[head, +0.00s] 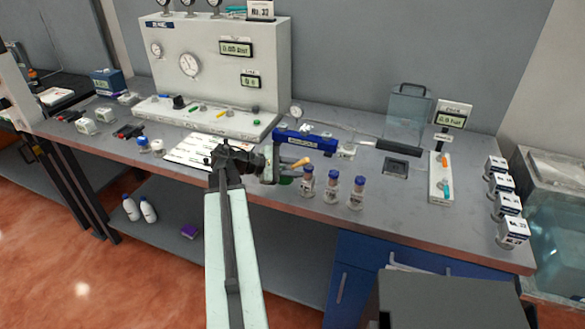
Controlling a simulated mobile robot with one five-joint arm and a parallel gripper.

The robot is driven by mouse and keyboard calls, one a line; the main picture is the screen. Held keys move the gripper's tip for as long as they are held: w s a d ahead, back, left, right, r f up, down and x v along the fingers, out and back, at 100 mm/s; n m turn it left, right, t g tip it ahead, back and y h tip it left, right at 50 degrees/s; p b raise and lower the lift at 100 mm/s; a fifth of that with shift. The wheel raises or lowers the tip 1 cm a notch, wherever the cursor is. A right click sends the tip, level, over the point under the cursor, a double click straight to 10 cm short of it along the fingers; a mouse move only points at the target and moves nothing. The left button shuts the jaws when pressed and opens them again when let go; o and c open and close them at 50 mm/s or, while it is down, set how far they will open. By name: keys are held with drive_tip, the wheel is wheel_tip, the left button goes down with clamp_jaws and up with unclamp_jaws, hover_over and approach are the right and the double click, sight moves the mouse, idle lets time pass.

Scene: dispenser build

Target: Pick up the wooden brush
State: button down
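A small tan, tapered piece (301,163), which looks like part of the wooden brush, shows just right of my gripper. The rest of it is hidden or too small to make out.
Several purple-capped vials (332,184) stand right of my gripper near the front edge. A blue device (304,142) lies behind it. A white sheet (194,150) lies left. A gauge panel (215,65) stands behind. Several labelled white boxes (502,187) line the right end.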

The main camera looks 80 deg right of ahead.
wheel_tip(320, 180, up, 10)
drive_tip(key=p, duration=1)
